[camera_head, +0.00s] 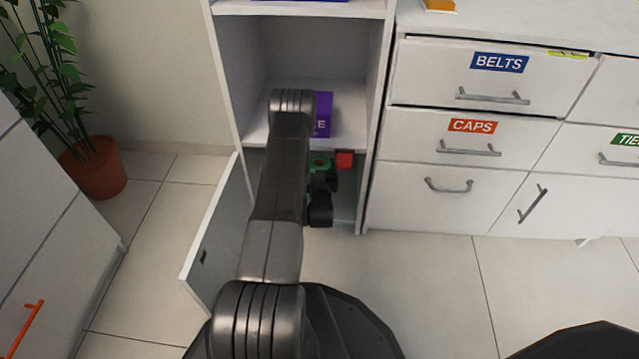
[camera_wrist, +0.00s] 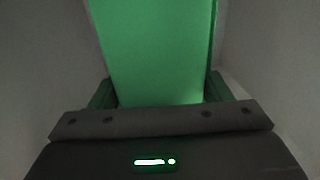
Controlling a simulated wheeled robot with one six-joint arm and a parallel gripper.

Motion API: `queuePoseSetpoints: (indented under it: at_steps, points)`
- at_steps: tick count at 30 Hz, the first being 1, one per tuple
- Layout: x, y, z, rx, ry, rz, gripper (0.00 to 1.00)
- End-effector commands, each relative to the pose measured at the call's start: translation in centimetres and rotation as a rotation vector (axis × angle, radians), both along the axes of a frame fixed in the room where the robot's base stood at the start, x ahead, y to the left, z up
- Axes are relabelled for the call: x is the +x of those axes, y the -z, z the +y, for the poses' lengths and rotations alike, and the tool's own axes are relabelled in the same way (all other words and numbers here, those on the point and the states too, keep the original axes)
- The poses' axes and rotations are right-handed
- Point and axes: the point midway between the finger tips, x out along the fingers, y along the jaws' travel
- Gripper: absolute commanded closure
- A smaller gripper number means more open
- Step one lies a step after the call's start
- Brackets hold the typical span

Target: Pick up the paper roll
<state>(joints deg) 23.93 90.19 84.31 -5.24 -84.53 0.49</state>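No thing that is plainly a paper roll can be made out. In the wrist view a large, smooth green thing (camera_wrist: 155,50) fills the middle, directly ahead of my gripper (camera_wrist: 160,92). Its lower part lies between the two dark green fingers, which stand apart on either side of it. I cannot tell whether they touch it. In the head view my gripper (camera_head: 320,163) reaches into the lower compartment of the open wardrobe (camera_head: 225,85), mostly hidden behind my arm. A small red thing (camera_head: 345,160) shows just right of it.
The wardrobe's door (camera_head: 215,240) hangs open at the left. A purple box (camera_head: 323,112) stands on the shelf above my gripper. White drawers (camera_head: 480,90) stand close on the right. A potted plant (camera_head: 95,165) is at the far left. Pale walls flank the wrist view.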

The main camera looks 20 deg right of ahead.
Motion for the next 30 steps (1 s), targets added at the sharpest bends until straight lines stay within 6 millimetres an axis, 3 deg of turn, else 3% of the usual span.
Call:
queuePoseSetpoints:
  at_steps: [1,3,17,28,30]
  points:
    - [0.0,0.0,0.0,0.000,0.000,0.000,0.66]
    - [0.0,0.0,0.0,0.000,0.000,-0.001,0.75]
    - [-0.3,-1.0,0.1,0.000,0.000,-0.001,0.75]
    - [-0.3,-7.7,0.2,-0.001,0.000,-0.003,0.75]
    - [-1.7,-7.1,0.8,0.003,0.000,0.005,0.75]
